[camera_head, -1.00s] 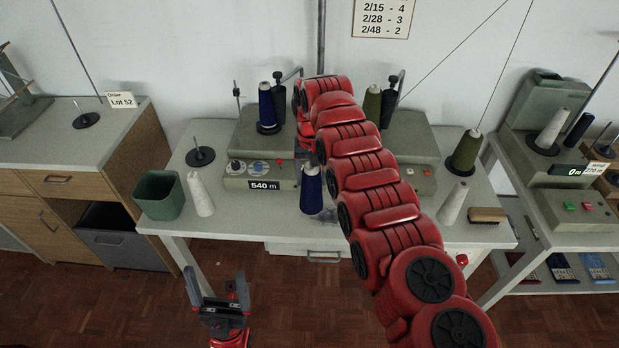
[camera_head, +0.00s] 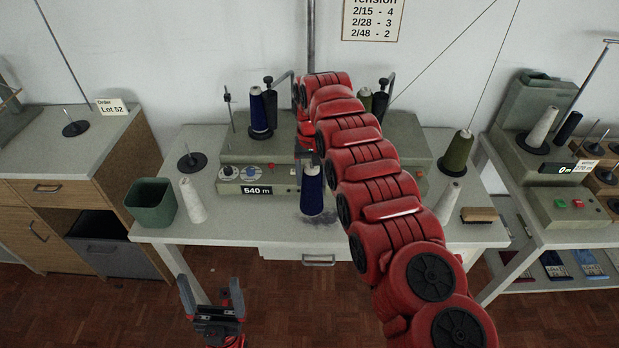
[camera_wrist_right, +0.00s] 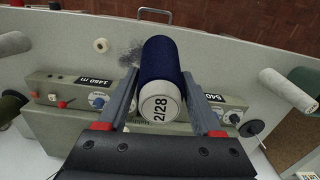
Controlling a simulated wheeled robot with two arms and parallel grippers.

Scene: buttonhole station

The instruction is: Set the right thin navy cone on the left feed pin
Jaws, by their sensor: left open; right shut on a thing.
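The navy cone (camera_head: 311,190) hangs upright in my right gripper (camera_head: 309,157), just above the front of the table. In the right wrist view, the jaws of my right gripper (camera_wrist_right: 158,105) are shut on the navy cone (camera_wrist_right: 161,62), whose pale end reads 2/28. The left feed pin (camera_head: 192,158) is a thin bare pin on a black disc, left of the grey winder. Another navy cone (camera_head: 259,112) stands on the winder's left side. My left gripper (camera_head: 211,292) is open and empty, low in front of the table.
A green bin (camera_head: 151,203) and a white cone (camera_head: 192,200) stand at the table's left front. An olive cone (camera_head: 457,152), another white cone (camera_head: 449,203) and a brush (camera_head: 479,215) are at the right. The grey winder (camera_head: 240,180) stands behind the held cone.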

